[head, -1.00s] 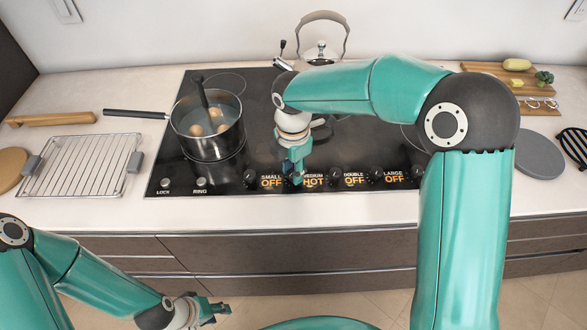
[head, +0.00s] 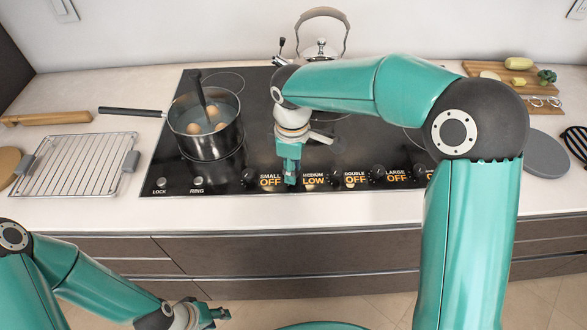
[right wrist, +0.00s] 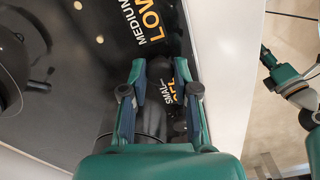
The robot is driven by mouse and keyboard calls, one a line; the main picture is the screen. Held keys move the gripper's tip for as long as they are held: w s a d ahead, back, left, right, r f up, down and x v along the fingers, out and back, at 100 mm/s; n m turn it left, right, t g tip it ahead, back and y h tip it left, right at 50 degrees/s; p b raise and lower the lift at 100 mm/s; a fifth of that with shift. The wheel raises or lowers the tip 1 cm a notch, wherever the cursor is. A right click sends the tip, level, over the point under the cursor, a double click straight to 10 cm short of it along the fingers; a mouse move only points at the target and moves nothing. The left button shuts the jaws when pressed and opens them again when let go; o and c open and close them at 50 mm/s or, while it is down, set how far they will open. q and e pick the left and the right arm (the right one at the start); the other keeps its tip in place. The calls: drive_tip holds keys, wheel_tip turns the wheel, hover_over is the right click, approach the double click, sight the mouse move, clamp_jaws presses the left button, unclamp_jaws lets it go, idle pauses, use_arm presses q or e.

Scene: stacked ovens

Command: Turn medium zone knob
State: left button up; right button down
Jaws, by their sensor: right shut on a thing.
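The medium zone knob (right wrist: 158,68) is a dark round knob on the front strip of the black cooktop (head: 255,120). It sits between the fingertips of my right gripper (head: 291,180), which is shut on it from above. In the head view my gripper hides most of this knob. My left gripper (head: 219,313) hangs low at the left, in front of the drawers, away from the cooktop. Its finger opening is too small to judge.
The small (head: 248,177), double (head: 335,178) and large (head: 376,174) knobs flank it, their labels reading OFF. A pot with eggs (head: 207,143) stands at the left, a kettle (head: 320,50) behind. A wire rack (head: 75,165) lies on the left counter.

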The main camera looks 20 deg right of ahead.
drive_tip(key=m+b, duration=0.1)
drive_tip(key=m, duration=0.4)
drive_tip(key=shift+m, duration=0.3)
drive_tip(key=m+b, duration=0.1)
drive_tip(key=m, duration=0.4)
drive_tip(key=shift+w+r+m, duration=0.1)
drive_tip(key=shift+m, duration=0.3)
drive_tip(key=c, duration=0.9)
unclamp_jaws()
wheel_tip(320, 180, up, 12)
drive_tip(key=shift+f, duration=0.1)
